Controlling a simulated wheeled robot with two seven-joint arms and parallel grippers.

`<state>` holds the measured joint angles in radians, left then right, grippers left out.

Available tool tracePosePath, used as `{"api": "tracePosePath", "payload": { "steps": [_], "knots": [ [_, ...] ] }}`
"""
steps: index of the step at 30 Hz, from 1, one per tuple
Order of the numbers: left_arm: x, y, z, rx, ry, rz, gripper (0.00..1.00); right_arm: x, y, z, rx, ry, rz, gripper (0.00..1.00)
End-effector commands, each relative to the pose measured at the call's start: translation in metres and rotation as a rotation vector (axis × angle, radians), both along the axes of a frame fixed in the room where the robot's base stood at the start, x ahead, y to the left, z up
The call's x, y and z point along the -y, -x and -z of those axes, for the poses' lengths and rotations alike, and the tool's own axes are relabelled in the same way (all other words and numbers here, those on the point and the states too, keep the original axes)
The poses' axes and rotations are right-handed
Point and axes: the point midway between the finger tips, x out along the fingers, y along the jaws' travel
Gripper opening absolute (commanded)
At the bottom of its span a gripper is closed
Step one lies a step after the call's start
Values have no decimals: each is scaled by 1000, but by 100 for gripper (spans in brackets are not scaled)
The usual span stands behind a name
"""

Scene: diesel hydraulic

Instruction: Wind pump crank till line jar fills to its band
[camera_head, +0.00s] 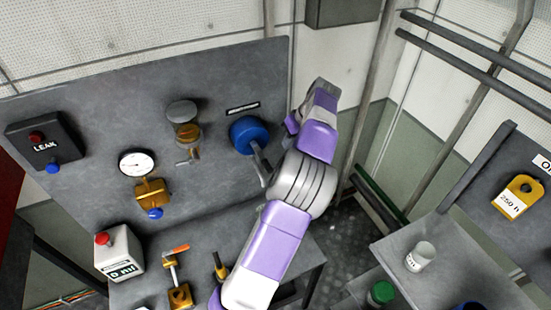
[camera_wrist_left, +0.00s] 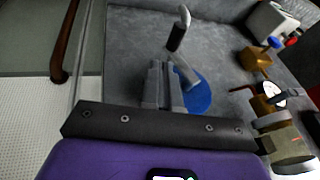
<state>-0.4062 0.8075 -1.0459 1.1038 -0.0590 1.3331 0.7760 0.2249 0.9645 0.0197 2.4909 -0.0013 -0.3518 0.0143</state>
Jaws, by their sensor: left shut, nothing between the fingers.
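The blue hub of the pump crank (camera_head: 248,133) sits on the grey panel, with its grey arm slanting down towards my left arm. The left wrist view shows the blue hub (camera_wrist_left: 200,95), the crank arm and a dark grip (camera_wrist_left: 176,38). My left gripper (camera_wrist_left: 157,68) is shut and empty, apart from the grip and in front of the hub in that view. In the head view its fingertips are hidden behind my arm. A brownish fitting with a grey cap (camera_head: 186,122) may be the line jar. Its band and level cannot be made out. My right gripper is not in view.
A white dial gauge (camera_head: 137,163), a dark LEAK box (camera_head: 45,144) and a white box reading 0 ml (camera_head: 120,252) are left of the crank. An orange-handled valve (camera_head: 174,250) stands low in front. A bench with a white cup (camera_head: 420,256) is at right.

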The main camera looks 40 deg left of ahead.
Motion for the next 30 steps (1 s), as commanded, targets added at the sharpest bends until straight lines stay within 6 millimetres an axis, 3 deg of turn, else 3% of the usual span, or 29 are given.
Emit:
{"api": "tracePosePath", "payload": {
  "steps": [7, 12, 19, 30],
  "knots": [
    [-22, 6, 52, -4, 0, -2, 0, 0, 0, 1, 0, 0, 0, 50],
    [-28, 20, 65, -2, 2, -1, 0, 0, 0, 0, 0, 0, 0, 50],
    [-33, 30, 76, -1, 2, 0, 0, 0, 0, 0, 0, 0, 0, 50],
    [-33, 30, 77, -1, 1, 1, 0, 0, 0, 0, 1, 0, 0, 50]
  ]
}}
